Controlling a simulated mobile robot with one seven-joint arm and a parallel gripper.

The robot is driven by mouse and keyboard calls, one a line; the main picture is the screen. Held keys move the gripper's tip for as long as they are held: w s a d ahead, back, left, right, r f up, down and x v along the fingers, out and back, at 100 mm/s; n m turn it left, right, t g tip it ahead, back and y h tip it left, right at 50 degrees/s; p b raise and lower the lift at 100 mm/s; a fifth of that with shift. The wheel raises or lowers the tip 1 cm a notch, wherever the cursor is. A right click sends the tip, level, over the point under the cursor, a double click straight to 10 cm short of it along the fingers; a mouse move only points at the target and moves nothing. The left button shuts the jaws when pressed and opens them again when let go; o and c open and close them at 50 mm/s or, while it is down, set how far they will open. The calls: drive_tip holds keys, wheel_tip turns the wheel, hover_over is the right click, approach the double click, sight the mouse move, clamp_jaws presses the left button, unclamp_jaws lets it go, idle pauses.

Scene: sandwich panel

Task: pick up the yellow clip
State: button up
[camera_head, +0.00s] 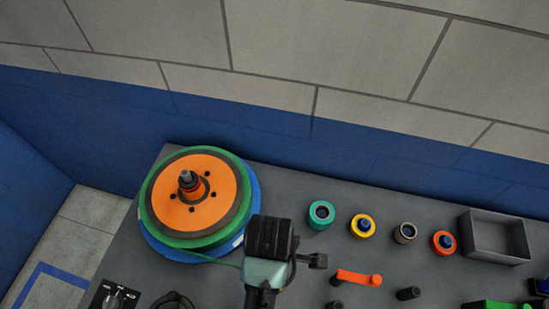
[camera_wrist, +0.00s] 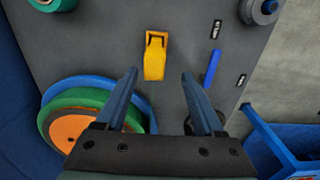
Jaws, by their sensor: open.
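The yellow clip (camera_wrist: 154,58) lies on the grey panel (camera_wrist: 105,45) near the top middle of the wrist view. My gripper (camera_wrist: 160,73) is open, with its two blue-grey fingers spread wide. In the picture the clip appears ahead of and between the fingertips. Nothing is held, and I see no contact; the height of the fingers above the clip is hard to judge. I cannot make out the clip in the head view, where my arm covers part of the panel.
A wide disc stack in orange, green and blue (camera_head: 160,221) stands left of my arm. Right of it are several ringed knobs, an orange lever (camera_head: 358,277) and a grey open bin (camera_head: 483,256). A blue bar (camera_wrist: 212,68) lies right of the clip.

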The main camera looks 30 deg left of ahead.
drive_tip(key=shift+w+f+p, duration=0.25)
drive_tip(key=shift+f+p, duration=0.1)
drive_tip(key=shift+f, duration=1.7)
drive_tip(key=shift+w+f+p, duration=0.2)
drive_tip(key=shift+f+p, duration=0.15)
drive_tip(key=shift+f, duration=1.7)
clamp_jaws()
